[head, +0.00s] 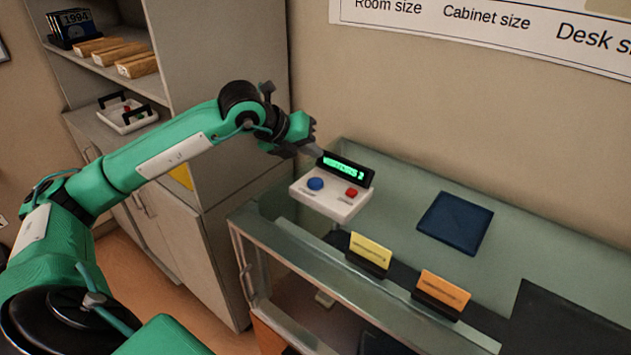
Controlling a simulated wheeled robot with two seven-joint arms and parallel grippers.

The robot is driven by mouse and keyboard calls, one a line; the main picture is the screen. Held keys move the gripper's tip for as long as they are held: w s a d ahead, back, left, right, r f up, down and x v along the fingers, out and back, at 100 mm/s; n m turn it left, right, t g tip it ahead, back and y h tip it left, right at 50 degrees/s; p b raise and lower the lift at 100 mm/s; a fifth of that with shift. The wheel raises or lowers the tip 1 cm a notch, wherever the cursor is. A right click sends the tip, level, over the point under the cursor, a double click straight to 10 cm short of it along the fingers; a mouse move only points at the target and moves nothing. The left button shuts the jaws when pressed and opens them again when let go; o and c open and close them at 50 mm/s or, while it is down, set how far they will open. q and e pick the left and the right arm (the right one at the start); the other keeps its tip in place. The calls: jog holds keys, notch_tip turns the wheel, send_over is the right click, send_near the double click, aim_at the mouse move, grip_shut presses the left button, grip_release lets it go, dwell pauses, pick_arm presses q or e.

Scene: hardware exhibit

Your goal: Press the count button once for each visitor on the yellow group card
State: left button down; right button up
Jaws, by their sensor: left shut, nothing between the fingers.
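The white counter box (332,198) stands on the glass-topped cabinet. It has a blue button (315,184), a red button (351,193) and a lit green display (344,168); the labels and the digits are too small to read. The yellow card (371,250) stands in a dark holder in front of the box; its print is not legible. My left gripper (318,153) is shut and empty, above and behind the blue button, beside the left end of the display. It appears apart from both buttons. My right gripper is not in view.
An orange card (444,290) in a dark holder stands right of the yellow one. A dark blue square pad (455,222) lies on the glass top (400,200). A shelf unit (220,60) stands at the left, with a white tray (127,114) on a shelf. A wall sign hangs behind.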

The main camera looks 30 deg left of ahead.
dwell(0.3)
pick_arm(q)
jog(key=m, duration=0.2)
jog(key=m+p, duration=0.1)
jog(key=m, duration=0.1)
jog(key=shift+r, duration=0.3)
notch_tip(320, 180, up, 3)
jog(key=m+p, duration=0.6)
jog(key=m, duration=2.6)
jog(key=shift+r, duration=0.1)
